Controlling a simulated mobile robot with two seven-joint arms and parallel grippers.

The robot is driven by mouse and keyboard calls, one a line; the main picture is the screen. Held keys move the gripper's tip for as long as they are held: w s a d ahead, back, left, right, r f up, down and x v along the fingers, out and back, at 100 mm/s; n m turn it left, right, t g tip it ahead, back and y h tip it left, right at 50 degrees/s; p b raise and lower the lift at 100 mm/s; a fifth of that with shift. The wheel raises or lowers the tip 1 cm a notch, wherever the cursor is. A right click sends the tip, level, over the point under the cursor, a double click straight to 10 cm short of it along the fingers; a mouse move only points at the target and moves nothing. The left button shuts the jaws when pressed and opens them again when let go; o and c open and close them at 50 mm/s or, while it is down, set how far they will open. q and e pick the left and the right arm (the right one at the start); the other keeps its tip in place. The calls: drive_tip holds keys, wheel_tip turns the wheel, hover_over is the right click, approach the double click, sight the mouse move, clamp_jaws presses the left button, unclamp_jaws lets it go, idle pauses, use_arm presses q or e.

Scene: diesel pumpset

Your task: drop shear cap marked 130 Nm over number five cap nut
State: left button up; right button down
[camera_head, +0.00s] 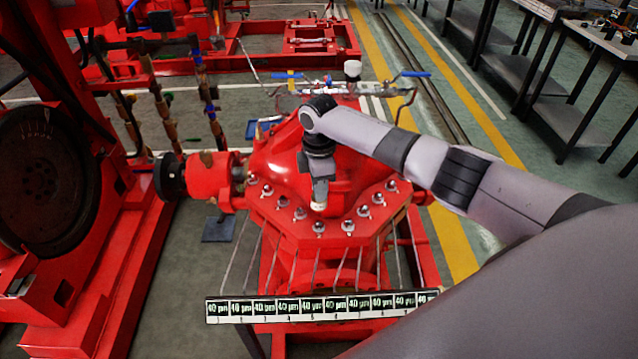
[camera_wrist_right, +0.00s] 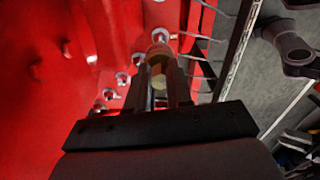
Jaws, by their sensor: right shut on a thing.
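My right gripper (camera_head: 320,188) points down over the front of the red pump flange (camera_head: 330,243). It is shut on a small pale cap (camera_head: 318,206); no marking on it is readable. The wrist view also shows the cap (camera_wrist_right: 158,72) between the two fingers. Cap nuts line the flange edge. The fifth from the left, the front cap nut (camera_head: 319,228), appears just below the held cap in the head picture, with a visible gap. I cannot tell the exact height or alignment. My left gripper is not in view.
A black-and-white strip of displays (camera_head: 322,307) reading 40 µm runs along the front, with thin rods or wires rising toward the nuts. Neighbouring cap nuts (camera_head: 348,226) and (camera_head: 300,213) stand close by. Blue-handled pipework (camera_head: 345,85) is behind.

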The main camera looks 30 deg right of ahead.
drive_tip(key=b, duration=0.3)
hover_over(319, 221)
drive_tip(key=shift+f, duration=2.75)
drive_tip(key=shift+r+p, duration=0.1)
drive_tip(key=shift+p, duration=0.35)
drive_tip(key=shift+f, duration=0.2)
drive_tip(key=shift+f+b, duration=1.1)
drive_tip(key=shift+f, duration=0.3)
drive_tip(key=c, duration=1)
unclamp_jaws()
drive_tip(key=shift+r, duration=0.1)
drive_tip(key=shift+o, duration=0.3)
drive_tip(key=shift+w+d, duration=0.1)
